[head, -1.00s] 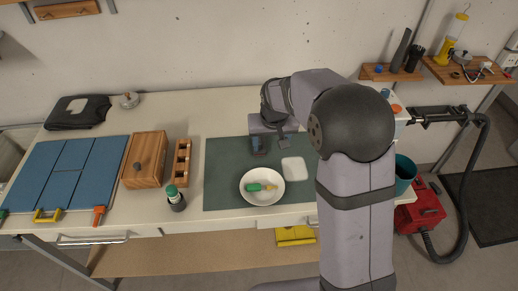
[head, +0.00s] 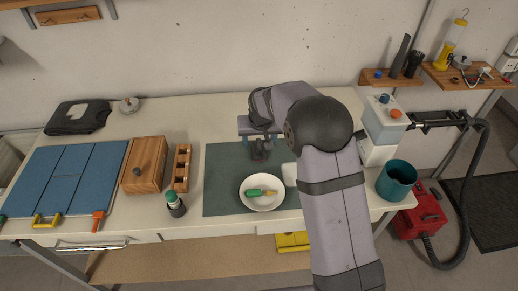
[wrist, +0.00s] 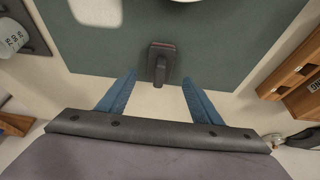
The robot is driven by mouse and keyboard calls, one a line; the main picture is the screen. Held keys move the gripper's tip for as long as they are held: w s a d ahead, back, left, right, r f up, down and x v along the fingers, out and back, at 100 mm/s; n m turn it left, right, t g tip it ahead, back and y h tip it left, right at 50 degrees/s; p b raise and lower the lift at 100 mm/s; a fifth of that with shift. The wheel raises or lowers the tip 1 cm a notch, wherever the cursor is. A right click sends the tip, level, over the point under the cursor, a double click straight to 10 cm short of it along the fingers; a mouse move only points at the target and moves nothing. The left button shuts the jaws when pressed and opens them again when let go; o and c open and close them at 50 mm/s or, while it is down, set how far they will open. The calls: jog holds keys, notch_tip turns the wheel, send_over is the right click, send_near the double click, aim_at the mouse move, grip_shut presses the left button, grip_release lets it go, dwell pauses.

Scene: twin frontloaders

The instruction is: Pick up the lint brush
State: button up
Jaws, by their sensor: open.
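The lint brush, which I take to be the dark object with a reddish edge, lies on the green mat in the head view (head: 260,152). In the wrist view the lint brush (wrist: 161,60) has its head on the mat and its narrow handle pointing toward my gripper. My gripper (wrist: 159,79) is open, with one blue finger on each side of the handle's end and a gap on both sides. It touches nothing that I can see. In the head view my gripper (head: 258,131) is just behind the brush; my arm partly hides it.
A white bowl (head: 247,203) with a green-handled item stands in front of the brush on the mat (head: 222,180). A white square (head: 290,174) lies right of the brush, partly behind my arm. A wooden box (head: 146,167), slotted rack (head: 181,168) and green-capped bottle (head: 175,204) stand left.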

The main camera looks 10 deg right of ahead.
aim_at(259, 144)
jog(key=shift+p+x, duration=1.45)
jog(key=shift+x, duration=1.1)
jog(key=shift+d, duration=0.1)
jog(key=c, duration=1.1)
